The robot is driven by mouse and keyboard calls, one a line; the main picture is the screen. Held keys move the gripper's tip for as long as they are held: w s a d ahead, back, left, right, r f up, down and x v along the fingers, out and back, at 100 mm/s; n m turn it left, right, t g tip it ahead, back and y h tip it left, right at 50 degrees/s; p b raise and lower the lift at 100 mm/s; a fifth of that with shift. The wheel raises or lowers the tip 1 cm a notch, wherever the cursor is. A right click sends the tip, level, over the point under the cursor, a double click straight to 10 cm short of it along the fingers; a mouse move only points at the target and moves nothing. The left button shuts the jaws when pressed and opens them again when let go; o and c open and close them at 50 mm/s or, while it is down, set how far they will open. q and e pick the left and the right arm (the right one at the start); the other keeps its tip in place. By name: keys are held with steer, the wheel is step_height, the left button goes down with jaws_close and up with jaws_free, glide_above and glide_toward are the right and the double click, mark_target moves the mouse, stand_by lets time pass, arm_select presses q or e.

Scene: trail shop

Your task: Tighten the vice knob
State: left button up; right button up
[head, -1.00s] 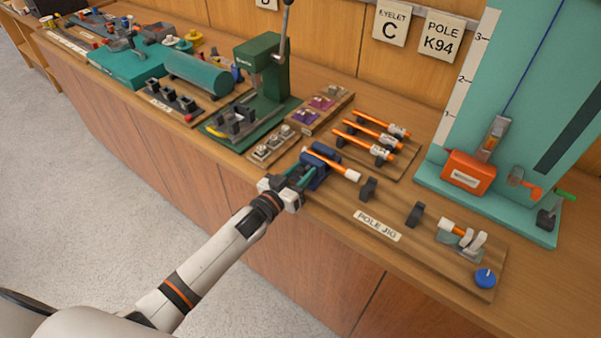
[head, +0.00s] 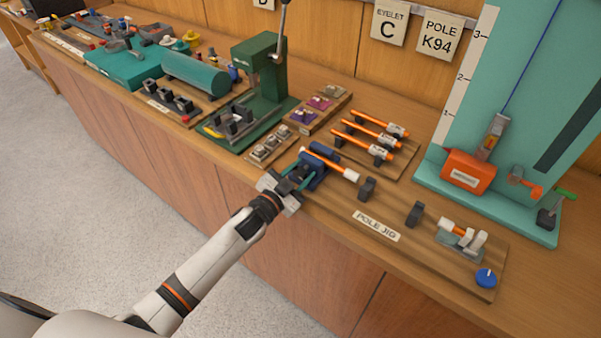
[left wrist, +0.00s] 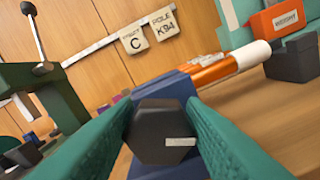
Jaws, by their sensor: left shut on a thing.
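The blue vice (head: 322,153) stands at the left end of the pole jig board (head: 340,208). An orange pole with a white end (head: 328,162) lies through the vice; it also shows in the left wrist view (left wrist: 225,68). The dark six-sided vice knob (left wrist: 158,122) with a white mark sits in front of the vice, between the green fingers of my left gripper (head: 297,174). The gripper is shut on the knob from the front side of the bench. The knob is hidden by the fingers in the head view. My right gripper is not in view.
Dark pole rests (head: 367,189), a clamp with a short orange piece (head: 460,236) and a blue dial (head: 486,278) are on the board to the right. Spare orange poles (head: 362,142) lie behind. A green press (head: 262,75) stands to the left.

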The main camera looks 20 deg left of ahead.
arm_select(q)
steer(key=shift+s+f, duration=0.1)
steer(key=shift+f, duration=0.2)
steer(key=o, duration=0.8)
steer(key=shift+c, duration=0.2)
steer(key=shift+o, duration=1.1)
steer(key=shift+s+a+r, duration=0.1)
steer(key=shift+s+r, duration=0.1)
steer(key=shift+r, duration=0.05)
steer(key=b+v, duration=0.2)
steer(key=v, duration=1)
steer(key=shift+b, duration=0.35)
